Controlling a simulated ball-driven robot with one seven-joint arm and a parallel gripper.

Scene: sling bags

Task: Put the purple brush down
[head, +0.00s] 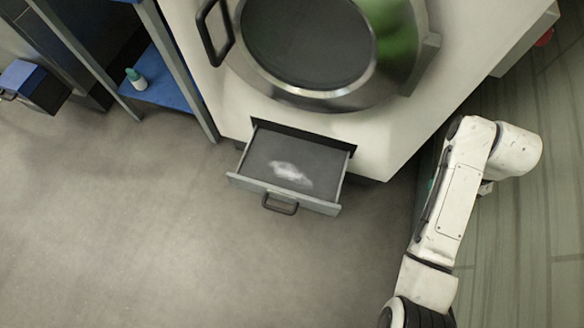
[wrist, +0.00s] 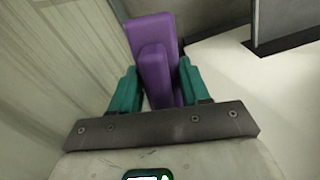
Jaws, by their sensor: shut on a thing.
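The purple brush (wrist: 153,50) shows in the wrist view, standing out beyond the fingers of my gripper (wrist: 157,88). The two green fingers are shut on it, one on each side. Part of the brush between the fingers is hidden by the gripper's dark front plate. In the head view my white arm is at the right, and the brush and fingers are hidden behind it or too small to make out.
A white machine with a round door (head: 308,45) stands at the top. Its lower drawer (head: 240,181) is open and holds a whitish patch. A blue shelf (head: 170,94) bears a small bottle (head: 136,79). The grey floor (head: 130,240) at the left is clear.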

